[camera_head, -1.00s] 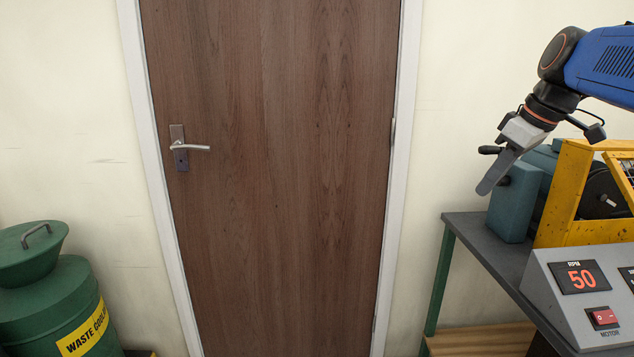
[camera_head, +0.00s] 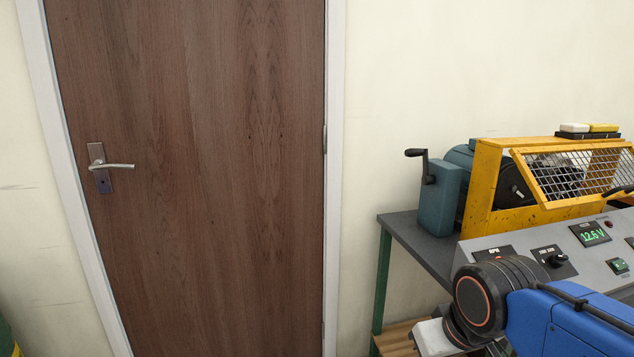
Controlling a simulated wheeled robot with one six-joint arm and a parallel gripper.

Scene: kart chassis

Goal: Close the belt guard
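The belt guard (camera_head: 590,172), a yellow-framed mesh panel, is at the right of the head view. It slants away from the yellow housing (camera_head: 487,185), with a gap at its left side where a dark pulley (camera_head: 517,192) shows. The guard's right end is cut off by the picture edge. My gripper (camera_head: 434,338) is low in the view, in front of the bench and well below the guard, apart from it. Only its pale body shows beside my wrist; its fingers are out of sight below the frame.
The control panel (camera_head: 483,243) with dials and displays lies between my arm and the guard. A teal machine with a black crank (camera_head: 418,153) stands left of the housing on the grey bench (camera_head: 412,237). A wooden door (camera_head: 200,180) fills the left.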

